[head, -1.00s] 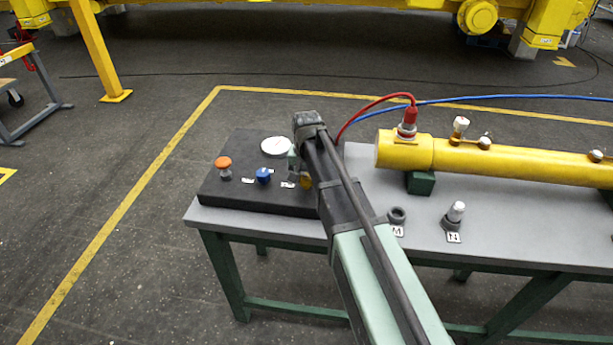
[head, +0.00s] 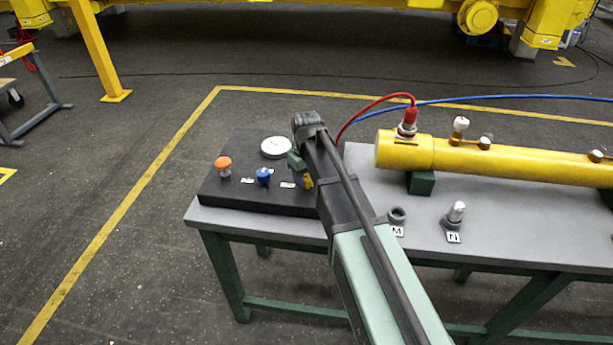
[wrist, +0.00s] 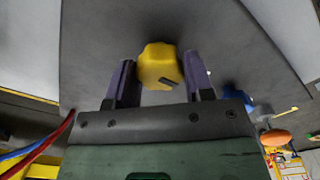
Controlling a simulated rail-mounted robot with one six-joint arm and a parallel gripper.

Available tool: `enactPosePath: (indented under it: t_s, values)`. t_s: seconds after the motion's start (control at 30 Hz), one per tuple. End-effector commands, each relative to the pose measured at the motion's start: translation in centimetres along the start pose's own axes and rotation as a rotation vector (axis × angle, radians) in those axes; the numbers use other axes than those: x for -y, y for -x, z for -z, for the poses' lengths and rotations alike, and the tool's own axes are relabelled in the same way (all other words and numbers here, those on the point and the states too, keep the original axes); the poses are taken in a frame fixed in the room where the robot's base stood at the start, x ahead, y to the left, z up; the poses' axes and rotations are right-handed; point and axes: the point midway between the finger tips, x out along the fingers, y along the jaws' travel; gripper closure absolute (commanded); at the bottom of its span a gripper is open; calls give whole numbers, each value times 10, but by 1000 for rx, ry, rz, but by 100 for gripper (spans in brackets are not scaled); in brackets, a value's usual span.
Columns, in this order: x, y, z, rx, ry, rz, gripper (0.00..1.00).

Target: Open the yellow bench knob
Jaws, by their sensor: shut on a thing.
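The yellow bench knob (head: 308,182) sits on the black panel of the bench, at the right of the row of knobs, partly hidden by my arm in the head view. In the wrist view the yellow knob (wrist: 158,62) lies between the two fingers of my gripper (wrist: 157,80). The gripper is shut on it, one finger on each side. A dark mark shows on the knob's near face. In the head view my gripper is mostly hidden behind my wrist.
A blue knob (head: 264,176) and an orange knob (head: 223,166) stand left of the yellow knob. A white round gauge (head: 276,147) lies behind them. A yellow cylinder (head: 500,160) with red and blue hoses rests on the bench (head: 360,175) to the right.

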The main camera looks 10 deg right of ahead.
Motion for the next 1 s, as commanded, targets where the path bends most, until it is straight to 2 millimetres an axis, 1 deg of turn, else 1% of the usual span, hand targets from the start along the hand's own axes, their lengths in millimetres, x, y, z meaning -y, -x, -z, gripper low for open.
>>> enactPosePath:
  t_s: [0.2,0.57,0.6,0.73,1.0]
  values:
    - [0,0,-1,1,31,0,76]
    - [0,0,0,1,34,0,76]
    - [0,0,0,1,34,0,46]
    - [0,0,0,1,33,0,27]
    - [0,1,0,0,32,0,27]
